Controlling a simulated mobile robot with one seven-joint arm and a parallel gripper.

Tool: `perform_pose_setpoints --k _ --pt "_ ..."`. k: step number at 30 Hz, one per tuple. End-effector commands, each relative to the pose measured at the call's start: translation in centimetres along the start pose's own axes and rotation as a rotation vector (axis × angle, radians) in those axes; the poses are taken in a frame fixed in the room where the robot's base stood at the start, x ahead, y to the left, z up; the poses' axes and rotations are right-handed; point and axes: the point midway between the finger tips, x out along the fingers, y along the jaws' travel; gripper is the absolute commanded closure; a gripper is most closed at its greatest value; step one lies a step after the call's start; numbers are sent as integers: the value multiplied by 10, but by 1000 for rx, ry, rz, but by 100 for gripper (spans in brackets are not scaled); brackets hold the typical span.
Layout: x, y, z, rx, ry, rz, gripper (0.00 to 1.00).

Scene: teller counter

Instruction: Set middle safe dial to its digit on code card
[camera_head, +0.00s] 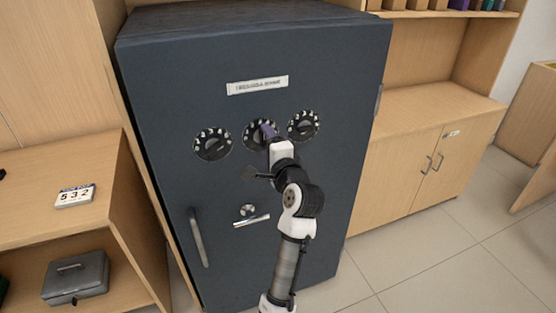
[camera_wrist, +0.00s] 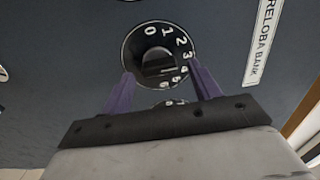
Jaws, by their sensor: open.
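The middle safe dial (camera_head: 252,134) is a round black dial with white digits on the dark blue safe (camera_head: 160,90). My gripper (camera_wrist: 160,74) is open, with one purple finger on each side of the knob; contact cannot be told. In the head view my gripper (camera_head: 268,132) covers part of this dial. The code card (camera_head: 75,195) seems to read 5 3 2.
The left dial (camera_head: 212,144) and right dial (camera_head: 303,125) flank the middle one closely. A nameplate (camera_head: 257,85) is above, a door handle (camera_head: 198,238) and small knob (camera_head: 248,210) below. Wooden cabinets stand on both sides; a grey cash box (camera_head: 75,277) sits at lower left.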

Motion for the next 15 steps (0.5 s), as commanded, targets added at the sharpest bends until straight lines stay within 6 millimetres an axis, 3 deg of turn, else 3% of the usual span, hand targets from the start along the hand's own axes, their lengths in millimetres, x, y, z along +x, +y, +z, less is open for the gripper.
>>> perform_pose_setpoints --k 9,15 --pt "-72 3 0 -3 4 -1 38" --pt "-108 2 -1 -1 4 -1 38"
